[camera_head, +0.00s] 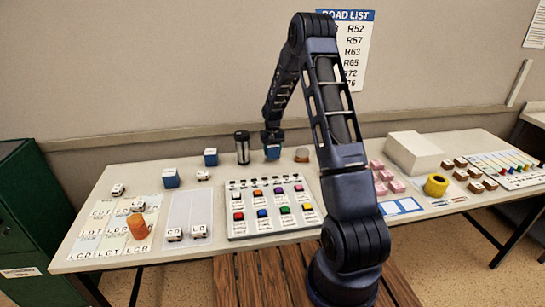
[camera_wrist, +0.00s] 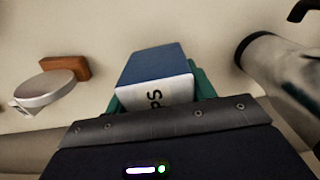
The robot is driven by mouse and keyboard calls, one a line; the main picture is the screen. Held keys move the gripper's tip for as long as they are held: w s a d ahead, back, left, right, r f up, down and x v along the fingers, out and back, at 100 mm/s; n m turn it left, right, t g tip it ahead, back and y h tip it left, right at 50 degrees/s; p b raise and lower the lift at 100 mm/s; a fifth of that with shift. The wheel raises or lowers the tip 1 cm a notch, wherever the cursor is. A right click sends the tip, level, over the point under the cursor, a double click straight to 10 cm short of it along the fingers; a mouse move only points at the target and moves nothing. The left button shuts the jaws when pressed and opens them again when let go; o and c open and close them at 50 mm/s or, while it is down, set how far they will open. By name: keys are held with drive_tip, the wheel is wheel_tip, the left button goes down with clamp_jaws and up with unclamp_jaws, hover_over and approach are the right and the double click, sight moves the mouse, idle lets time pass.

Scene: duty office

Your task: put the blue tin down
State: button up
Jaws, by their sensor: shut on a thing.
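The blue tin (camera_wrist: 152,64), with a blue top and a white side lettered "PS", sits between the green fingers of my gripper (camera_wrist: 158,92) in the wrist view. The gripper is shut on it. In the head view my gripper (camera_head: 272,139) is over the back of the table, with the blue tin (camera_head: 272,154) below it. The tin looks close to upright and low over the tabletop. I cannot tell whether it touches the table. Its lower part is hidden in the wrist view.
A dark-banded cylinder (camera_head: 242,147) stands left of the tin, a round thing (camera_head: 302,155) right. Two other blue tins (camera_head: 171,179) (camera_head: 210,158) stand further left. A button panel (camera_head: 268,207) lies in front. Some bare table (camera_head: 135,173) shows at the back left.

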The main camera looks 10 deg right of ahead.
sight(272, 155)
drive_tip(key=shift+f, duration=1.6)
drive_tip(key=shift+f, duration=0.1)
drive_tip(key=o, duration=1.1)
drive_tip(key=shift+c, duration=0.2)
